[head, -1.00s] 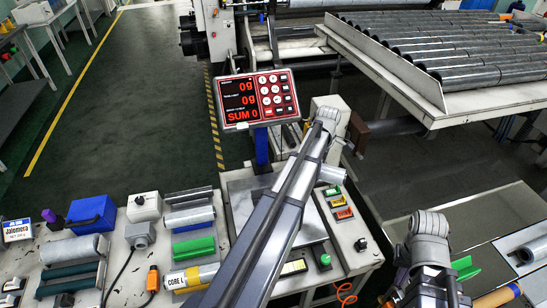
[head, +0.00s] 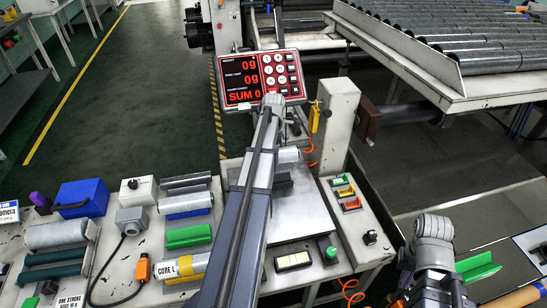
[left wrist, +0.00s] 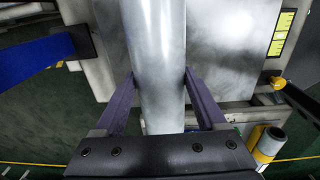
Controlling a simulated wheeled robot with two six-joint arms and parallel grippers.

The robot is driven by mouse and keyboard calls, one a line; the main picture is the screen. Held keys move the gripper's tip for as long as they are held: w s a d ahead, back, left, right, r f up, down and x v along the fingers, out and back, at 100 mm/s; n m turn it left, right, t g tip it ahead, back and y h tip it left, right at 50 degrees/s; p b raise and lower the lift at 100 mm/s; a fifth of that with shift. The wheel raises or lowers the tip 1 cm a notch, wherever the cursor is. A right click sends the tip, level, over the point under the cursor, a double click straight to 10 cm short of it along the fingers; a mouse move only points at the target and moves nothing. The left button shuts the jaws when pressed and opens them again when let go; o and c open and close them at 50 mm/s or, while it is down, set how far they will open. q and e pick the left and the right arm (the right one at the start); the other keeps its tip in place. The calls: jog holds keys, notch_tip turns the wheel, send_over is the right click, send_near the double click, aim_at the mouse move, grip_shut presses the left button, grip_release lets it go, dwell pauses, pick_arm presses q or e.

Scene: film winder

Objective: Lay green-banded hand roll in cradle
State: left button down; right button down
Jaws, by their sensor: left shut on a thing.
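My left gripper is shut on a smooth grey hand roll (left wrist: 158,60); its two purple fingers (left wrist: 160,92) press on both sides in the left wrist view. One end of the roll (head: 289,155) shows beside my arm in the head view, above the metal plate (head: 310,225). No green band shows on its visible part. A green trough-like block (head: 188,236) lies on the left bench; I cannot tell whether it is the cradle. My right gripper (head: 437,292) is low at the right, its fingers not clearly seen.
A red scale display (head: 262,78) stands behind the plate. A grey roll with blue below (head: 185,202), a CORE L roll (head: 182,267) and a rack of rolls (head: 55,250) crowd the left bench. A button panel (head: 348,195) flanks the plate.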

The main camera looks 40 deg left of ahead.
pick_arm(q)
notch_tip(320, 180, down, 10)
jog(key=b, duration=1)
jog(key=shift+f, duration=0.2)
grip_release()
jog(key=shift+r, duration=0.2)
notch_tip(320, 180, up, 8)
jog(key=p, duration=0.7)
jog(key=shift+d+f, duration=0.1)
jog(key=shift+f, duration=0.1)
